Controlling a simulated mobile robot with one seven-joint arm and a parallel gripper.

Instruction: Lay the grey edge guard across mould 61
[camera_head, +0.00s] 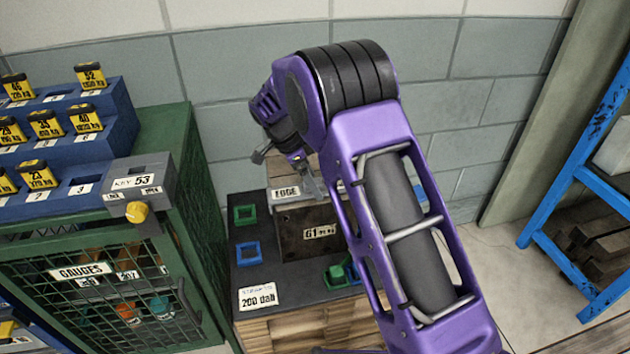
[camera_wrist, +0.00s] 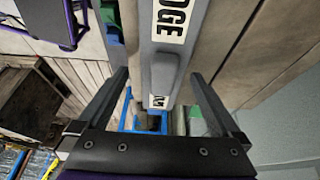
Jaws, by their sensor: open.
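The grey edge guard (camera_wrist: 165,110) is a long bar with a raised rounded grip and white labels, one reading EDGE in part. It runs between the fingers of my gripper (camera_wrist: 158,78) in the wrist view. The fingers are open, one on each side of the raised grip, with gaps visible. In the head view my gripper (camera_head: 310,186) is at the guard (camera_head: 285,191), behind mould 61 (camera_head: 300,240), a dark block with a 61 label on the wooden-sided stand. My arm hides the right part of the guard and of the mould.
The dark stand top (camera_head: 255,273) holds green and blue square pieces and a 200 daN label. A green gauge cabinet (camera_head: 110,290) with blue racks of labelled weights stands on the left. A blue shelf (camera_head: 590,180) stands on the right. The wall is close behind.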

